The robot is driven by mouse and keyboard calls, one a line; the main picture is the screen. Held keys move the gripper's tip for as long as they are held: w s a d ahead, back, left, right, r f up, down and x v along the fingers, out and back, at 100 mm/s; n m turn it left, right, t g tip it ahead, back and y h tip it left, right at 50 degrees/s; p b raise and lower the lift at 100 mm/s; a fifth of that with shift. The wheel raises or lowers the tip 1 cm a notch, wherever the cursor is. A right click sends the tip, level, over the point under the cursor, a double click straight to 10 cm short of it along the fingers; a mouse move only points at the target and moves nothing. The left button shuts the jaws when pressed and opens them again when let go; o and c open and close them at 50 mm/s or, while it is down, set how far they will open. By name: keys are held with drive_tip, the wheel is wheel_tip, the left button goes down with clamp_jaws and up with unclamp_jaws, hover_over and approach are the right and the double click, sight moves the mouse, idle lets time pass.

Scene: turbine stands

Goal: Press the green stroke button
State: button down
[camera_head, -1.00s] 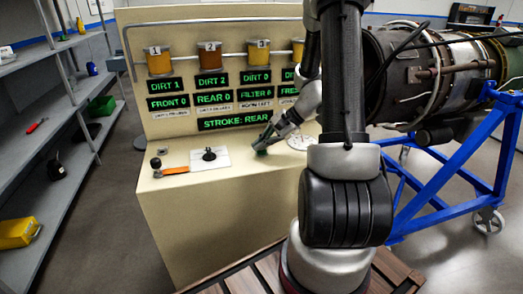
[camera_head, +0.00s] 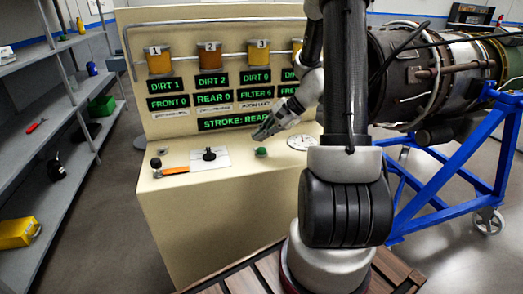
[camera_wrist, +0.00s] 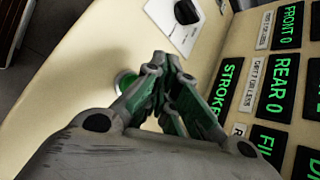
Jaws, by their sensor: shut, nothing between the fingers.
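The green stroke button (camera_head: 261,151) stands on the beige bench top, between the black knob plate and the round dial. My gripper (camera_head: 258,136) is shut and empty, above and just behind the button, and apart from it in the head view. In the wrist view my gripper (camera_wrist: 163,65) covers the middle of the picture. The green button (camera_wrist: 126,81) shows partly behind its fingers. The display panel reads "STROKE: REAR" (camera_head: 234,124).
A black knob on a white plate (camera_head: 209,156) and an orange-handled lever (camera_head: 172,170) lie left on the bench. A round white dial (camera_head: 301,142) is right of the button. Several numbered canisters (camera_head: 210,56) stand above the displays. A turbine on a blue stand (camera_head: 440,185) is at right.

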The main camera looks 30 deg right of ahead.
sight(262, 151)
drive_tip(key=shift+r, duration=1.55)
drive_tip(key=s+n+g, duration=0.1)
drive_tip(key=s, duration=0.1)
drive_tip(key=s+f+g, duration=0.1)
drive_tip(key=s, duration=0.1)
drive_tip(key=s+n, duration=0.1)
drive_tip(key=s, duration=0.2)
drive_tip(key=shift+d+f+n+g+h, duration=0.3)
drive_tip(key=shift+d+f+g+h, duration=0.1)
drive_tip(key=s+a+r+n+t+h, duration=0.1)
drive_tip(key=s+a+r+n+h, duration=0.1)
drive_tip(key=s+r+n, duration=0.4)
drive_tip(key=s+a+r+n+t+h, duration=0.1)
drive_tip(key=s+a+r+n+h, duration=0.2)
drive_tip(key=s+r+n, duration=0.4)
wheel_tip(262, 151, up, 3)
drive_tip(key=s+h, duration=0.1)
drive_tip(key=s, duration=0.1)
drive_tip(key=shift+s+a+r+h, duration=0.15)
drive_tip(key=shift+s+a+h, duration=0.05)
drive_tip(key=shift+s+h, duration=0.2)
